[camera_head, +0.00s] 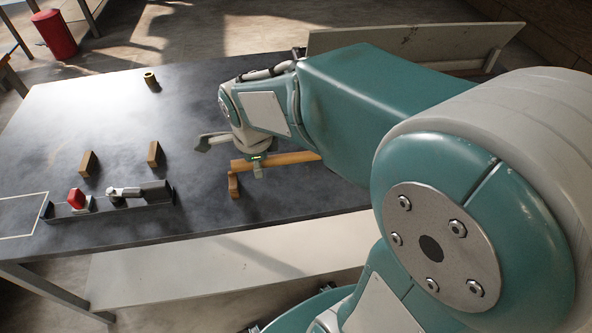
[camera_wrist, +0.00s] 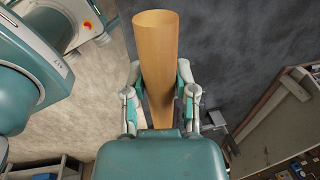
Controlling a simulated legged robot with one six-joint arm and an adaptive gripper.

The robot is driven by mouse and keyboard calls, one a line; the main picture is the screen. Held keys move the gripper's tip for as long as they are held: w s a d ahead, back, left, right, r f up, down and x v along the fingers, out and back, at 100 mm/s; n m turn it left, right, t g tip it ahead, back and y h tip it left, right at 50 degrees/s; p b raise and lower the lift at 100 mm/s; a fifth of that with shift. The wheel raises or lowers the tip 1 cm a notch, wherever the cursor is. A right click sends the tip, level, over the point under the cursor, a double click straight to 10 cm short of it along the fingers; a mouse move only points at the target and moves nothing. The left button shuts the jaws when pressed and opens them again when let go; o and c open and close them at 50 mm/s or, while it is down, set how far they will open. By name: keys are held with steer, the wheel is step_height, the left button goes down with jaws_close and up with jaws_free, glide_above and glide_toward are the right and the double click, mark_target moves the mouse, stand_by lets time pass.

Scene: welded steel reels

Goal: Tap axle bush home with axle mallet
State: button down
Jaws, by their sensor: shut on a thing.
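My gripper (camera_head: 257,166) is shut on a wooden, rod-shaped part, which I take to be the axle mallet's handle (camera_head: 292,158). The handle lies roughly level across the picture, low over the dark table. In the wrist view the handle (camera_wrist: 158,60) stands between both fingers (camera_wrist: 157,92), and its lower end is hidden by my gripper body. A wooden piece (camera_head: 233,186) shows under the handle's left end; I cannot tell whether it is the mallet head or a support. I cannot surely identify the axle bush; a small brass-coloured ring (camera_head: 151,81) stands at the back of the table.
A dark narrow holder (camera_head: 108,209) at the front left carries a red part (camera_head: 76,199) and a grey metal part (camera_head: 126,192). Two wooden blocks (camera_head: 88,163) (camera_head: 155,153) stand behind it. A pale outlined area (camera_head: 22,216) is at far left. The table's middle is clear.

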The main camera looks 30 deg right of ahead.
steer(key=s+r, duration=0.5)
steer(key=s, duration=0.2)
steer(key=shift+s+r, duration=0.15)
steer(key=shift+r, duration=0.25)
stand_by(0.5)
stand_by(0.4)
